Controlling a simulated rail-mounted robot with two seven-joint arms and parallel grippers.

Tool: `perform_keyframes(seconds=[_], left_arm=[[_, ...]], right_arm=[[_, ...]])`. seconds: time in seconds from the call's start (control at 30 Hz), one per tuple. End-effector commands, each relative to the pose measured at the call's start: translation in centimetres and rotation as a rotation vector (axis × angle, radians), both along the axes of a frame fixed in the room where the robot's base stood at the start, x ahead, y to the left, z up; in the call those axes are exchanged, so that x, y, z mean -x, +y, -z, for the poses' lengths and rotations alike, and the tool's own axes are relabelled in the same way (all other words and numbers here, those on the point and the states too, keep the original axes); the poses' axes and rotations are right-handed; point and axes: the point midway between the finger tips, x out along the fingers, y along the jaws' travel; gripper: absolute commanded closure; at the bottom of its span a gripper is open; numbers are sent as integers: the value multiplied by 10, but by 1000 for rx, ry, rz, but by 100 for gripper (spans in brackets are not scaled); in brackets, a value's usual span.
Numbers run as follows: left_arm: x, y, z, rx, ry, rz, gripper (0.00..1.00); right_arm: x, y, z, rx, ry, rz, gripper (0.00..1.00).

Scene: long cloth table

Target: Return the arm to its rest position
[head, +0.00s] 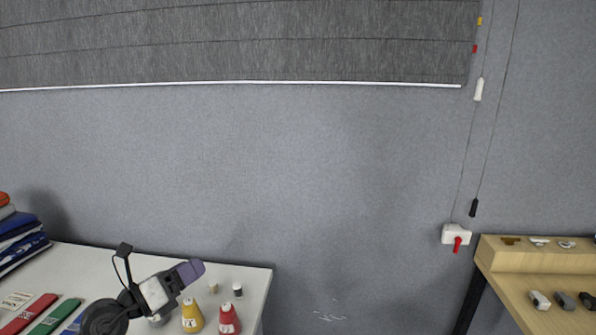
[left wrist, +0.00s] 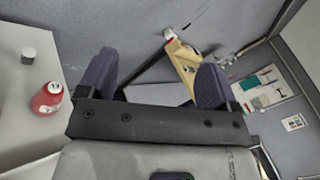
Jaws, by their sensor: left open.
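My left gripper (head: 190,271) is raised above the white table (head: 256,278) in the head view, with purple finger pads pointing up and to the right. In the left wrist view the two fingers (left wrist: 155,82) stand wide apart with nothing between them, so it is open and empty. A yellow bottle (head: 192,316) and a red bottle (head: 229,320) show just right of and below the gripper. The red bottle also shows left of the fingers in the left wrist view (left wrist: 47,98). My right gripper is not in view.
Folded cloths (head: 20,240) lie at far left, near red (head: 28,314) and green (head: 55,317) strips. A wooden bench (head: 520,290) stands at right. Between the tables is a gap.

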Motion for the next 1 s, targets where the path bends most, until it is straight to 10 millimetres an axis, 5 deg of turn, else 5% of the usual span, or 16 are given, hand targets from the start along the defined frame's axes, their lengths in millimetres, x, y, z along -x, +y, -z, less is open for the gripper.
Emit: perform_keyframes(seconds=[0.1, 0.3, 0.47, 0.57, 0.67, 0.8, 1.0], left_arm=[[12, 5, -62, 291, -144, -46, 15], [40, 39, -140, 827, -273, -171, 15], [60, 72, -142, 1251, -203, -330, 15], [70, 84, -110, 1491, -60, -470, 15], [86, 82, -50, 1690, 177, -647, 15], [126, 59, 43, 1836, 568, -876, 15], [203, 13, 146, 1903, 1036, -1008, 15]], right_arm=[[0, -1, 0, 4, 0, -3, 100], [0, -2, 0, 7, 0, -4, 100], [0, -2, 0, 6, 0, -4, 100], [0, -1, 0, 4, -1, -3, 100], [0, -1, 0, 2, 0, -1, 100], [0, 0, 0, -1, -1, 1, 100], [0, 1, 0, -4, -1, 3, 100]])
